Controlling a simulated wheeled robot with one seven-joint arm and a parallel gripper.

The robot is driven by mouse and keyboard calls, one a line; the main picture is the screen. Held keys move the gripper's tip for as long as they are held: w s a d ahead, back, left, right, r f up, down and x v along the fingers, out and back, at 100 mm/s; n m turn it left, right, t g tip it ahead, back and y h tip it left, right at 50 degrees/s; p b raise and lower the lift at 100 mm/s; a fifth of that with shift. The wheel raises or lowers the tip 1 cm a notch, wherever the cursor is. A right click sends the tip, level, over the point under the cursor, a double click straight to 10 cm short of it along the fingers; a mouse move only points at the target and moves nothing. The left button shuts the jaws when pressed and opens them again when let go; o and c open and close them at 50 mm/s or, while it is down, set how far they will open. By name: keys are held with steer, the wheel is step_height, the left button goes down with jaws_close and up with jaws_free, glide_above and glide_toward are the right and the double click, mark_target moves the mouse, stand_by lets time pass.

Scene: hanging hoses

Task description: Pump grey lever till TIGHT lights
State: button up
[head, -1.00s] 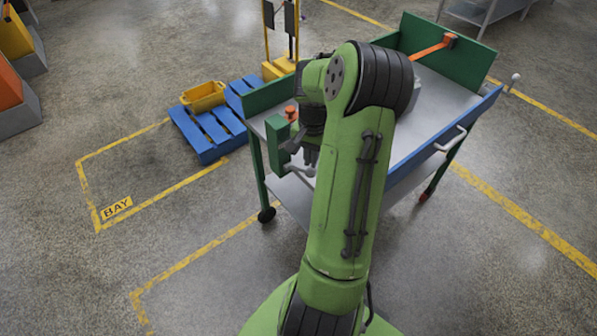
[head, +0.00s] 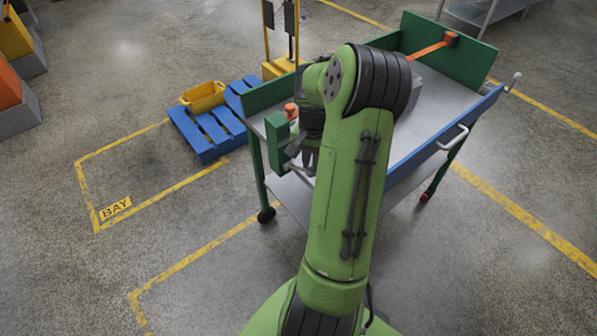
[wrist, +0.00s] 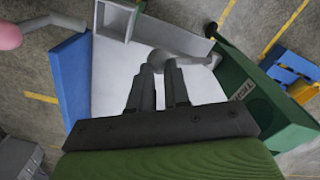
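The grey lever (wrist: 202,61) comes off the green housing (wrist: 253,93) in the wrist view and runs left to a rounded grey end at my fingertips. My gripper (wrist: 161,68) has its two dark fingers close together with this end between their tips. In the head view the green housing (head: 278,137) hangs at the cart's near left corner, and the grey lever (head: 302,170) shows below my gripper (head: 311,158). A TIGHT label (wrist: 242,91) is on the housing's face; no lit lamp shows. My arm and wrist hide part of the lever and cart.
A blue pallet (head: 208,133) with a yellow bin (head: 203,97) stands left. Open floor with yellow lines lies in front.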

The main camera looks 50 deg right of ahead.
steer(key=shift+s+a+f+b, duration=0.1)
steer(key=shift+s+f+b, duration=0.25)
steer(key=shift+f+b, duration=0.3)
steer(key=shift+s+a+f+b, duration=0.1)
steer(key=shift+s+f+b, duration=0.35)
steer(key=shift+f, duration=0.3)
steer(key=shift+w, duration=0.1)
steer(key=shift+f, duration=0.1)
steer(key=shift+s+f+b, duration=0.2)
steer(key=shift+f+b, duration=0.4)
steer(key=shift+f, duration=0.1)
steer(key=shift+s+f+b, duration=0.2)
steer(key=shift+f+b, duration=0.4)
steer(key=shift+f, duration=0.1)
